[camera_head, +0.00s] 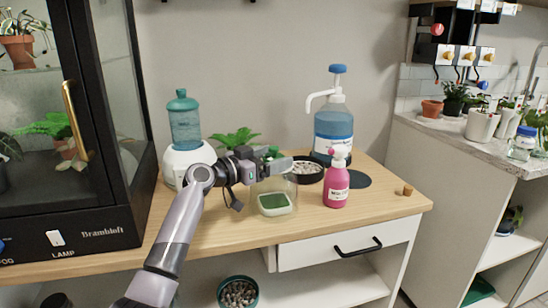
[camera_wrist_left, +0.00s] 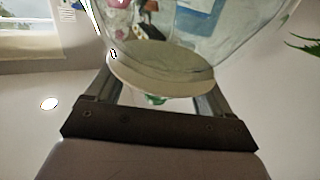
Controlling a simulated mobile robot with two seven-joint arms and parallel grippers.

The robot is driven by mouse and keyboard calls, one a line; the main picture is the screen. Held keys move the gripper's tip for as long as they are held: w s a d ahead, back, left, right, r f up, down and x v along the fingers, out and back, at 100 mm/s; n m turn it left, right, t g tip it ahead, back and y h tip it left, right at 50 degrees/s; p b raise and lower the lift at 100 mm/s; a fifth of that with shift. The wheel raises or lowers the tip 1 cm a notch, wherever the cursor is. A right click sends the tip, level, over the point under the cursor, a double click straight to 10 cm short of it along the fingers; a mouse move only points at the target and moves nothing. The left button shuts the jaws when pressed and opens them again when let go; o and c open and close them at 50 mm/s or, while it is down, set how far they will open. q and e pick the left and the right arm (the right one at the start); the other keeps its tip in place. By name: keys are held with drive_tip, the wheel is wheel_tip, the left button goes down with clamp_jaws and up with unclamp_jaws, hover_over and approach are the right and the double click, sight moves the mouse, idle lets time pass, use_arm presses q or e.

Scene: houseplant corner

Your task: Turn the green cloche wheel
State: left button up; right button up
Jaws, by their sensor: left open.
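The clear glass cloche (camera_head: 277,187) stands on the wooden bench with a green patch in a pale tray inside it. My left gripper (camera_head: 278,164) is at the top of the cloche, its fingers pointing right. A small piece of green, likely the cloche wheel (camera_head: 273,151), shows by the fingers, mostly hidden. In the left wrist view, the pale round cap of the glass (camera_wrist_left: 160,70) fills the space past the open fingers (camera_wrist_left: 158,103). A bit of the green wheel (camera_wrist_left: 155,99) shows between them; I cannot tell whether they touch it. My right gripper is not in view.
A pink pump bottle (camera_head: 336,184) stands close right of the cloche. A black dish (camera_head: 307,177) and a large blue pump jug (camera_head: 333,130) are behind. A humidifier (camera_head: 185,130) and glass cabinet (camera_head: 70,120) stand left. The bench (camera_head: 385,202) is mostly clear at front right.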

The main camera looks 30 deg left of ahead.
use_arm(q)
drive_tip(key=shift+w+d, duration=0.15)
drive_tip(key=shift+w, duration=0.2)
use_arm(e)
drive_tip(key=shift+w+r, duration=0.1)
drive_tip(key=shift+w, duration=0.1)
